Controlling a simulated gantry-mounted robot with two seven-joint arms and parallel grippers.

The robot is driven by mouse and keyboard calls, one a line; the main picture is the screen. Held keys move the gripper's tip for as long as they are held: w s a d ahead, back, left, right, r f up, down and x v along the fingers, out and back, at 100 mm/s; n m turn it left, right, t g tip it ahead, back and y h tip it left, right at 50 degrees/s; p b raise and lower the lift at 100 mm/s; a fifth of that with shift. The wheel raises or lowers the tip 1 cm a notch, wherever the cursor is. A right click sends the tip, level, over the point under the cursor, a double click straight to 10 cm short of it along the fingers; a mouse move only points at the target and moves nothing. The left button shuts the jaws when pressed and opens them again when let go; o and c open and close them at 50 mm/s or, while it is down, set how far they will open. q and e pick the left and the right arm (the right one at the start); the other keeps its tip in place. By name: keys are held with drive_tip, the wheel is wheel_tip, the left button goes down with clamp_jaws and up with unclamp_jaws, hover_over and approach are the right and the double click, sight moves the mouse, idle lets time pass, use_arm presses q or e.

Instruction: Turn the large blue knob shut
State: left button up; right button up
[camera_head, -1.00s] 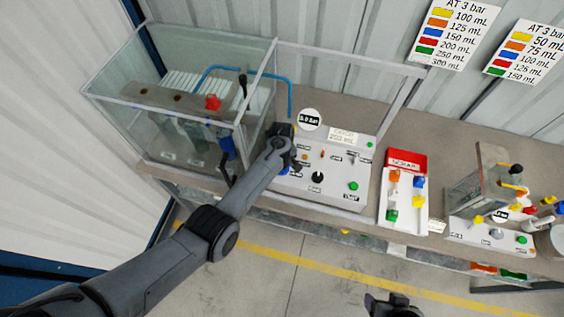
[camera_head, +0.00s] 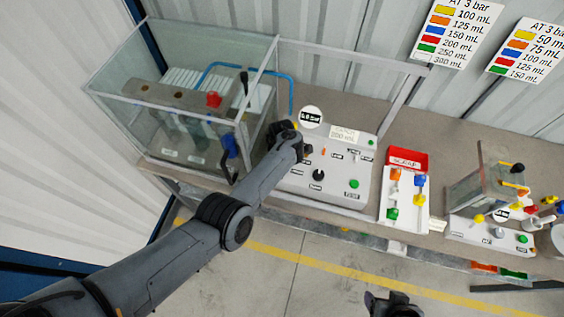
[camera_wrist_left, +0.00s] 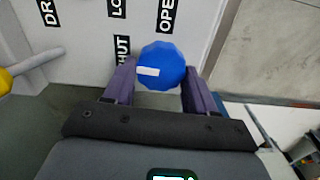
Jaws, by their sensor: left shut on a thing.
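The large blue knob (camera_wrist_left: 162,62) is a faceted dial in the left wrist view, on a light panel. Its white mark points left, toward the SHUT label (camera_wrist_left: 122,52); the OPEN label (camera_wrist_left: 167,16) is above it. My left gripper (camera_wrist_left: 158,80) has a finger on each side of the knob and is shut on it. In the head view my left gripper (camera_head: 282,132) is at the left end of the large pump's control panel (camera_head: 338,171), and the knob is hidden there. My right gripper (camera_head: 392,304) is at the bottom edge, away from the bench; its jaw state is unclear.
A glass tank (camera_head: 190,105) stands left of the panel, with a blue-handled valve (camera_head: 230,146) near the arm. A black knob (camera_head: 318,174) and a green button (camera_head: 354,184) are on the panel. A tray with coloured parts (camera_head: 404,200) and a smaller pump (camera_head: 490,232) stand right.

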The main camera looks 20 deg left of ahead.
use_arm(q)
drive_tip(key=shift+n, duration=0.5)
drive_tip(key=o, duration=1)
drive_tip(key=shift+o, duration=0.2)
wheel_tip(320, 180, up, 11)
drive_tip(key=p, duration=0.3)
drive_tip(key=shift+s, duration=0.1)
